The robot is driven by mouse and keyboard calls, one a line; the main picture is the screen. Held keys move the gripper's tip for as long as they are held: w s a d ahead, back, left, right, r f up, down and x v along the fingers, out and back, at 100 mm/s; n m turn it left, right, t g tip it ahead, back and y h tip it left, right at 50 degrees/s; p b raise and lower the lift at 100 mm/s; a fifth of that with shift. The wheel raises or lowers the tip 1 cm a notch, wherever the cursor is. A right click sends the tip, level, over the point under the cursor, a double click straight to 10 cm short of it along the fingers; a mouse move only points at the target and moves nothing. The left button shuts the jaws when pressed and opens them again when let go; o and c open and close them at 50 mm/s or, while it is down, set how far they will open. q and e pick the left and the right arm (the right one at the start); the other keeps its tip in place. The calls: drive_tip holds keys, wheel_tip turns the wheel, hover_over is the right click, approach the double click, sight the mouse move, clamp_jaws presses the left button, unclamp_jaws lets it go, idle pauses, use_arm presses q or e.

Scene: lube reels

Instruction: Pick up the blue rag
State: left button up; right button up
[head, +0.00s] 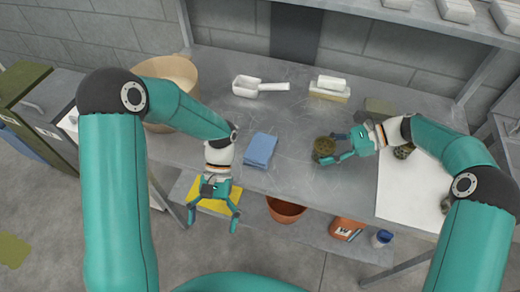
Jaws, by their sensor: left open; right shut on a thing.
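The blue rag (260,149) lies folded on the grey metal worktop, near its front edge and left of the middle. My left gripper (212,221) is open and empty. It hangs at the front edge of the worktop, below and left of the rag in the picture, apart from it. My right gripper (338,149) is shut on a dark olive round pot (323,147), to the right of the rag.
A white scoop (258,87) and a pale block (331,86) lie at the back. A tan tub (170,72) stands at the left. A white sheet (405,190) covers the right end. A yellow item (207,196) and terracotta bowl (286,209) sit on the lower shelf.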

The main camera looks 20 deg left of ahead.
sight(260, 147)
use_arm(q)
drive_tip(key=w+r+t, duration=0.2)
drive_tip(key=w, duration=0.3)
drive_tip(key=w+d+r+m+t+y, duration=0.1)
drive_tip(key=w+r, duration=0.2)
drive_tip(key=w, duration=0.1)
drive_tip(key=w+d+r+t, duration=0.1)
drive_tip(key=w+r+t, duration=0.1)
drive_tip(key=w, duration=0.3)
drive_tip(key=shift+w+d+r+t+y, duration=0.25)
drive_tip(key=shift+w+r+t+y, duration=0.1)
drive_tip(key=shift+r, duration=0.35)
drive_tip(key=w+d+r+m+t, duration=0.1)
drive_tip(key=w+d+r+t, duration=0.25)
drive_tip(key=w+r, duration=0.4)
wheel_tip(260, 147, down, 6)
drive_tip(key=shift+a, duration=0.1)
drive_tip(key=shift+a+f, duration=0.15)
drive_tip(key=shift+f, duration=1.2)
drive_tip(key=shift+a+f, duration=0.15)
drive_tip(key=shift+f, duration=1.15)
drive_tip(key=shift+c, duration=0.3)
drive_tip(key=c, duration=1.2)
drive_tip(key=shift+o, duration=0.2)
wheel_tip(260, 147, up, 10)
drive_tip(key=shift+r, duration=0.1)
